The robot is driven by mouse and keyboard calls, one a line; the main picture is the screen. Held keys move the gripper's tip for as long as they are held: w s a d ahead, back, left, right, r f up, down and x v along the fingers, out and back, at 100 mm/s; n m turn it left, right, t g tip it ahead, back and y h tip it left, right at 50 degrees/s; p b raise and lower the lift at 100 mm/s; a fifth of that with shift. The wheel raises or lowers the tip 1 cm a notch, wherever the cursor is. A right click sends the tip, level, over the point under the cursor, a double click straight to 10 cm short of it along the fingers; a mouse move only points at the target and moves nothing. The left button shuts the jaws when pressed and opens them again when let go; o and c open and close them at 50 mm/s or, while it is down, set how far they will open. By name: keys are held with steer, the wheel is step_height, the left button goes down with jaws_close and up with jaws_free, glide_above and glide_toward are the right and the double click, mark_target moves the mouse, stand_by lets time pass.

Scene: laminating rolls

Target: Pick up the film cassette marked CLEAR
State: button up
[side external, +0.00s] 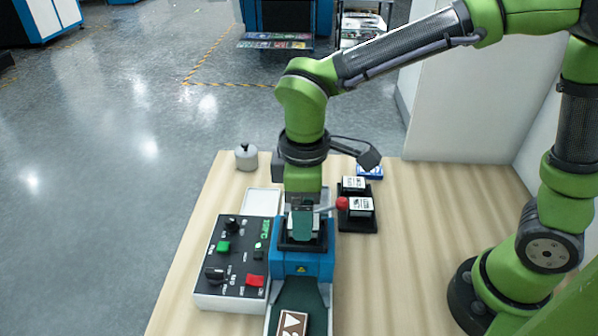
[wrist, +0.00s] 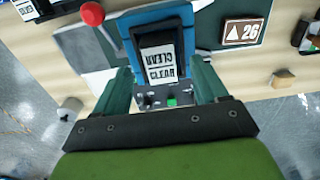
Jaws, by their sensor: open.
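The film cassette marked CLEAR (wrist: 158,64) is black with a white label, its lettering upside down in the wrist view. It sits in the black-lined opening of a blue machine (wrist: 130,48), which also shows in the side view (side external: 303,264). My gripper (wrist: 162,68) is open, with one green finger on each side of the cassette in the wrist view and gaps between. In the side view my gripper (side external: 303,228) is directly over the machine's opening and hides much of the cassette. Contact with it cannot be told.
A red-knobbed lever (side external: 341,203) is close to the right of my gripper. Two other white-labelled cassettes (side external: 360,205) (side external: 353,183) stand on black holders at right. A control box (side external: 232,262) lies left of the machine. A grey weight (side external: 246,156) stands at the back-left edge.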

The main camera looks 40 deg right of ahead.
steer(key=shift+f, duration=1.4)
steer(key=c, duration=1.2)
steer(key=shift+r, duration=0.15)
